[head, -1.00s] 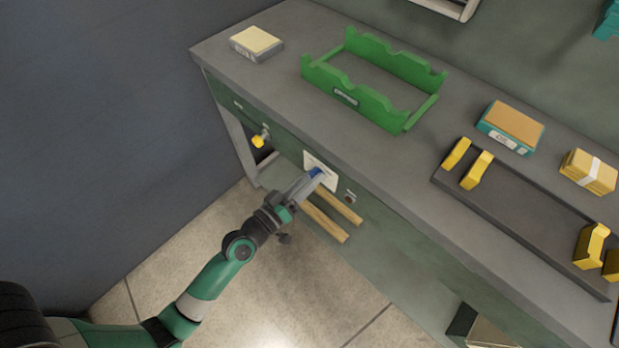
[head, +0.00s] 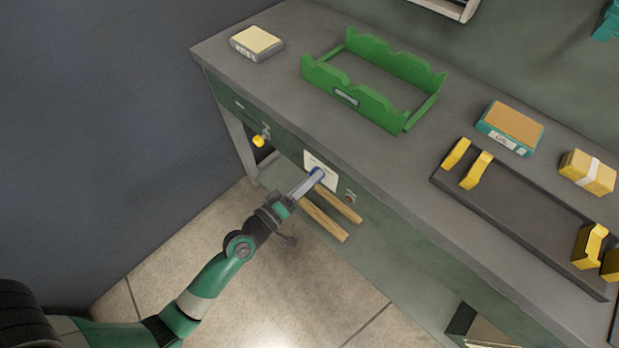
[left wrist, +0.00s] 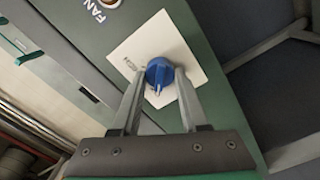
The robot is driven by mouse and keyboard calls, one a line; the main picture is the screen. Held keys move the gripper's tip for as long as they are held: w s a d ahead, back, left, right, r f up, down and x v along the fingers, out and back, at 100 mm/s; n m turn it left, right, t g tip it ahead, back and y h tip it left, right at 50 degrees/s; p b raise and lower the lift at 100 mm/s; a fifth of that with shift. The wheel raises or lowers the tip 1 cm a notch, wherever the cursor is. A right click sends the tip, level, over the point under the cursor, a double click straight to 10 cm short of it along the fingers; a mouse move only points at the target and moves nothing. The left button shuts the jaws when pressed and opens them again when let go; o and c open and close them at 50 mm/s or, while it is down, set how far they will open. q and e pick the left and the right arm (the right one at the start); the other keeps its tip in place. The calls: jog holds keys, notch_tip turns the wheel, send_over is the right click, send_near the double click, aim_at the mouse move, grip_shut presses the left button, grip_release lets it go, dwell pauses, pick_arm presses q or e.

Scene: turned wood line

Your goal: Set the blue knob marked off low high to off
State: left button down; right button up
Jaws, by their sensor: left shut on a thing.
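The blue knob (left wrist: 159,73) sits on a white plate (left wrist: 185,58) on the bench's green front panel. In the left wrist view my left gripper (left wrist: 160,82) has one finger on each side of the knob and is shut on it. A pale pointer mark shows on the knob's near edge, between the fingers. Some small lettering shows on the plate to the left of the knob, too small to read; the fingers hide part of the plate. In the head view my left gripper (head: 316,176) reaches the plate (head: 331,180) and mostly covers the knob. My right gripper is not in view.
A yellow knob (head: 260,139) is on the panel to the left. A small round control (head: 350,198) is just right of the plate, and two wooden bars (head: 338,204) stick out below. A green rack (head: 352,104) and a dark tray (head: 515,226) stand on the bench top.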

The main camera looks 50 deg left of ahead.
pick_arm(q)
jog(key=shift+c, duration=2.1)
grip_release()
jog(key=shift+s, duration=0.1)
jog(key=s+d+b, duration=0.1)
jog(key=s+b, duration=0.3)
jog(key=s, duration=0.7)
jog(key=shift+s, duration=0.2)
jog(key=shift+r, duration=0.1)
